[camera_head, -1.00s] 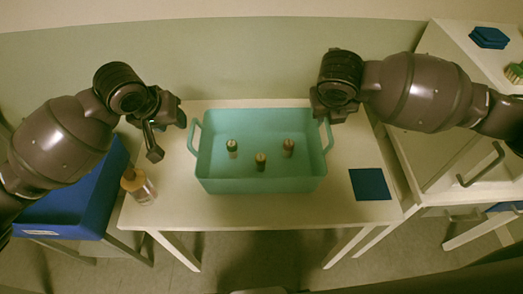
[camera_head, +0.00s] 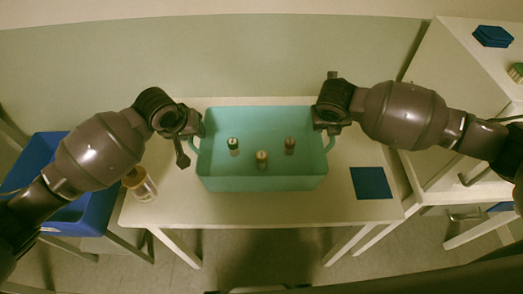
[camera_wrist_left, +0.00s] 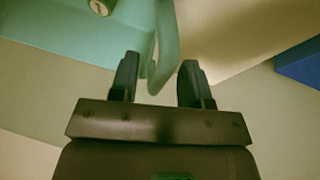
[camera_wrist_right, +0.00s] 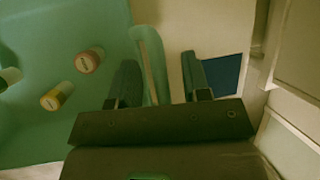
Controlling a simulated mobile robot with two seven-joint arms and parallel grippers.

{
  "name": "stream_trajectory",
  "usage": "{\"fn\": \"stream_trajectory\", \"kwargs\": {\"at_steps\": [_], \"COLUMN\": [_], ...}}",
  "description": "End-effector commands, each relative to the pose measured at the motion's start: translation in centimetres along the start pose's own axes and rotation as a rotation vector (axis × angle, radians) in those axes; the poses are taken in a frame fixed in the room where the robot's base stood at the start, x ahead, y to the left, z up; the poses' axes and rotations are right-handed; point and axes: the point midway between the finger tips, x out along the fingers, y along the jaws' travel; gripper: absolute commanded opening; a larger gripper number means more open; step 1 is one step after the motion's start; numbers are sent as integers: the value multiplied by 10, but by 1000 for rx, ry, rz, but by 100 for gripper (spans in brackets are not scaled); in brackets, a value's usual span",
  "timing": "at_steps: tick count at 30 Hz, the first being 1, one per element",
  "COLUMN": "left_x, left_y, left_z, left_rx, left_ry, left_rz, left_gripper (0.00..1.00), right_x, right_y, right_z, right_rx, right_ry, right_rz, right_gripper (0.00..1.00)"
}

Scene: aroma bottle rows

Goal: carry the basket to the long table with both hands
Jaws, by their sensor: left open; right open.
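The teal basket (camera_head: 262,184) stands on a small pale table (camera_head: 240,212) and holds three small bottles, one (camera_head: 262,158) near its front wall. Its left handle (camera_wrist_left: 165,45) lies between the fingers of my open left gripper (camera_wrist_left: 158,85), seen in the left wrist view. Neither is closed on a handle.
A dark blue square mat (camera_head: 371,183) lies right of the basket. A bottle with a tan cap (camera_head: 140,184) stands at the table's left edge. A blue bin (camera_head: 85,205) is at the left. A white cabinet (camera_head: 450,110) with blue items (camera_head: 493,36) on top stands at the right.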

Motion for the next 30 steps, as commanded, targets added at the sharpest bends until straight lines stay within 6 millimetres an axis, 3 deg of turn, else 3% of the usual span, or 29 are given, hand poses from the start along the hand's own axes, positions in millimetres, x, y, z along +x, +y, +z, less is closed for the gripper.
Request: {"fn": "stream_trajectory", "kwargs": {"at_steps": [11, 20, 30], "left_x": [4, 4, 4], "left_y": [0, 0, 0], "left_z": [0, 0, -1], "left_rx": [0, 0, 0], "left_ry": [1, 1, 2], "left_rz": [0, 0, 0], "left_gripper": [43, 0, 0], "right_x": [4, 4, 4], "right_y": [0, 0, 0], "right_z": [0, 0, 0], "right_rx": [0, 0, 0], "right_ry": [0, 0, -1], "right_rz": [0, 0, 1], "right_gripper": [44, 1, 0]}}
